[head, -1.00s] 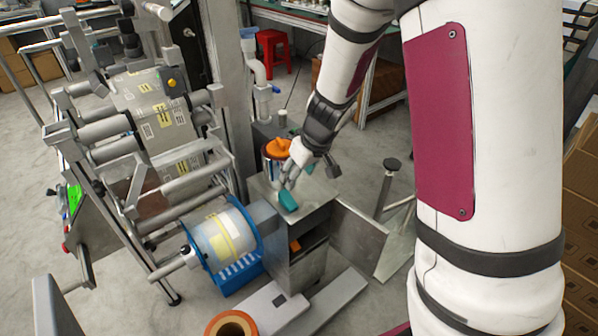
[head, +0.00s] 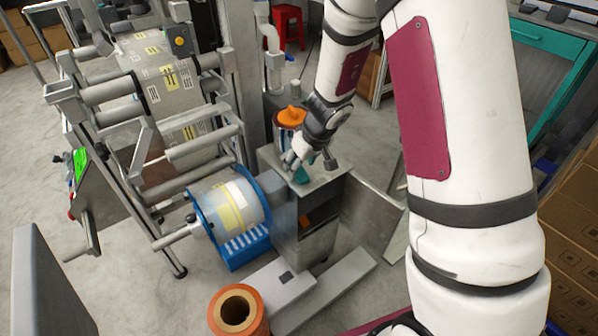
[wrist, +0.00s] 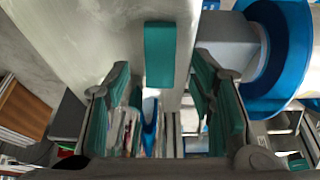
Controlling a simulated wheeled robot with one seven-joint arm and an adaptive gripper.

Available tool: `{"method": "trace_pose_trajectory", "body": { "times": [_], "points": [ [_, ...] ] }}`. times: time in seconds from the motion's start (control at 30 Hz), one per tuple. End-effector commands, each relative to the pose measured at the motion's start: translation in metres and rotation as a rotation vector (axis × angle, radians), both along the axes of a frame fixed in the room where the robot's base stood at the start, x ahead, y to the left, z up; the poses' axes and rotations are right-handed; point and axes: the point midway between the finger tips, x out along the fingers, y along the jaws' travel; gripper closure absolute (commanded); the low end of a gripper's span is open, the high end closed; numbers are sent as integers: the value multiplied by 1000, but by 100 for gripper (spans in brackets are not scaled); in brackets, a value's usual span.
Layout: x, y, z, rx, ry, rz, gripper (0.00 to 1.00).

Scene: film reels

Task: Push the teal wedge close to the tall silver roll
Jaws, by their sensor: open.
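The teal wedge (head: 301,176) lies on the metal cabinet top (head: 325,178), mostly hidden by my gripper (head: 293,163) in the head view. In the wrist view the wedge (wrist: 160,55) shows as a teal block between and just beyond my fingertips (wrist: 160,68), with a gap on each side. My gripper is open and holds nothing. What looks like the tall silver roll (head: 279,135), with an orange piece on top, stands at the back of the cabinet, behind my gripper and partly hidden by it.
A roller machine (head: 165,75) and a large clear reel with blue flanges (head: 228,208) stand left of the cabinet. An orange-brown roll (head: 238,312) stands in front. A small dark knob (head: 330,162) is right of my gripper. Bare cabinet top lies to the right.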

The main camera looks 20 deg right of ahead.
Motion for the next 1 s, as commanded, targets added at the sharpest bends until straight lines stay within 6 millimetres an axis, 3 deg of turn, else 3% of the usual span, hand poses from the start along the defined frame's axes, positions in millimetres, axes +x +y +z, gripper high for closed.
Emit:
{"method": "trace_pose_trajectory", "body": {
  "times": [0.2,0.6,0.83,1.0],
  "points": [
    [9,2,-21,0,-1,0,50],
    [10,3,-25,0,-1,1,50],
    [10,3,-25,0,-1,1,100],
    [10,3,-25,0,0,1,100]
  ]
}}
